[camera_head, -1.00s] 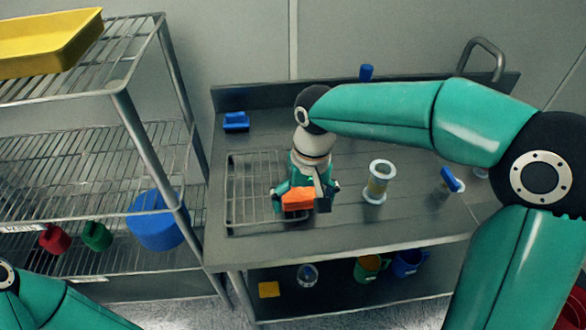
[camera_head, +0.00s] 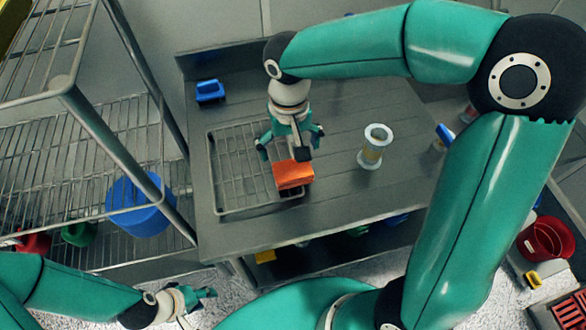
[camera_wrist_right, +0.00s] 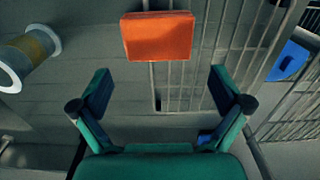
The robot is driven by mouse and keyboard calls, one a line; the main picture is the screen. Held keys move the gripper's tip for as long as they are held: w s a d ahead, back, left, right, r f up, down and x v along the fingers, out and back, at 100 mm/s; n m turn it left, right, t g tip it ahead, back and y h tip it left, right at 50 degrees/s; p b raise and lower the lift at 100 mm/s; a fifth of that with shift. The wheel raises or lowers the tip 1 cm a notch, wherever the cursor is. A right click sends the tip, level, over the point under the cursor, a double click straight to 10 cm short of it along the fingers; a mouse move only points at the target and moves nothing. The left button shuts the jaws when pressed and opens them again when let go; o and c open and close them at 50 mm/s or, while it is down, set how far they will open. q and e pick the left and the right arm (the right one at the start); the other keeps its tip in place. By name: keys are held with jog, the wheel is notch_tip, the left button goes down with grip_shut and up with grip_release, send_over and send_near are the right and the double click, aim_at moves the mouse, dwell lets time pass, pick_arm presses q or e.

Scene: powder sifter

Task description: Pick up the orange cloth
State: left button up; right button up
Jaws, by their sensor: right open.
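The orange cloth (camera_head: 294,174) looks like a small block and lies at the right edge of the wire rack on the metal table. It also shows at the top of the right wrist view (camera_wrist_right: 157,37), beyond the fingertips. My right gripper (camera_head: 290,142) is open and empty, above and just behind the cloth in the head view. In the right wrist view its two fingers (camera_wrist_right: 162,88) are spread wide, with nothing between them. My left gripper (camera_head: 198,296) is low at the left, far from the cloth, and too small to read.
The wire rack (camera_head: 228,178) lies under and left of the cloth. A spool-like sifter cylinder (camera_head: 374,147) stands to the right, and a blue object (camera_head: 210,91) is at the back left. A wire shelf (camera_head: 95,165) with a blue bucket (camera_head: 138,205) stands left of the table.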

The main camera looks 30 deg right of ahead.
aim_at(292, 164)
jog(key=shift+s+d+f+p, duration=0.1)
jog(key=shift+f+p, duration=0.2)
jog(key=shift+f, duration=1.45)
jog(key=shift+s+f+p, duration=0.1)
jog(key=shift+f+p, duration=0.2)
jog(key=shift+f, duration=1.45)
jog(key=c, duration=0.9)
jog(key=shift+r, duration=0.1)
notch_tip(292, 164, up, 20)
jog(key=shift+b, duration=0.35)
jog(key=o, duration=0.4)
jog(key=shift+c, duration=1.3)
jog(key=shift+f, duration=0.2)
